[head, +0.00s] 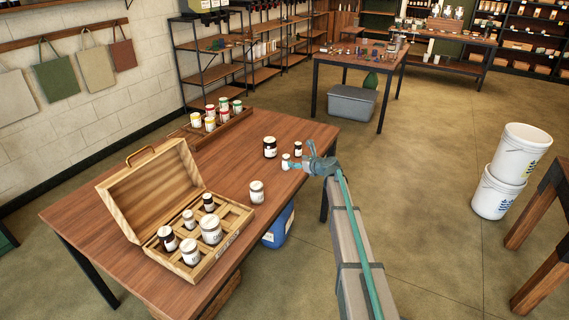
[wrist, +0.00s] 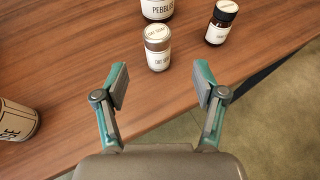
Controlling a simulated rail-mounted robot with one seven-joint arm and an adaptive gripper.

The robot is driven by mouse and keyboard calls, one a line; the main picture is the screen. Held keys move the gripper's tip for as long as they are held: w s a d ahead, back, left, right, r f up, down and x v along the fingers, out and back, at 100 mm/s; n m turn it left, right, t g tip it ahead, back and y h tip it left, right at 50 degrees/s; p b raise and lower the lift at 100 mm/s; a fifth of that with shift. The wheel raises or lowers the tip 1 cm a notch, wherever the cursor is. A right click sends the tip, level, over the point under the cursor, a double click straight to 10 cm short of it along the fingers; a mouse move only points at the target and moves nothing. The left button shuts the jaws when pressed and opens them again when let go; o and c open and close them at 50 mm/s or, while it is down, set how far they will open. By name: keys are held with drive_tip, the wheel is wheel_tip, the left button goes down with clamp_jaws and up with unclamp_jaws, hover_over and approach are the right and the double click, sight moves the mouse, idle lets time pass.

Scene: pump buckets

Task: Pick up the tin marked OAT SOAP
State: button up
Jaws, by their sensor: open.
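A small tin with a silvery lid and a pale label stands upright on the wooden table; its label in the wrist view (wrist: 158,56) seems to read OAT SOAP. In the head view the tin (head: 285,161) is near the table's right edge, just beyond my gripper (head: 301,156). In the wrist view my gripper (wrist: 160,86) is open and empty. The tin lies ahead of the fingertips, roughly centred between them and not touched by either.
A white-labelled jar (head: 257,192) stands nearer. An open wooden case (head: 150,195) and a tray of jars (head: 225,130) occupy the table's left and back.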

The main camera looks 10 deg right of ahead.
sight(286, 160)
drive_tip(key=x, duration=0.4)
drive_tip(key=shift+p, duration=0.4)
drive_tip(key=shift+f+p+x, duration=0.1)
drive_tip(key=shift+p+x, duration=0.5)
drive_tip(key=shift+x, duration=0.85)
drive_tip(key=shift+f+p+x, duration=0.15)
drive_tip(key=shift+p+x, duration=0.4)
drive_tip(key=shift+x, duration=0.95)
drive_tip(key=shift+s, duration=0.2)
drive_tip(key=c, duration=1.3)
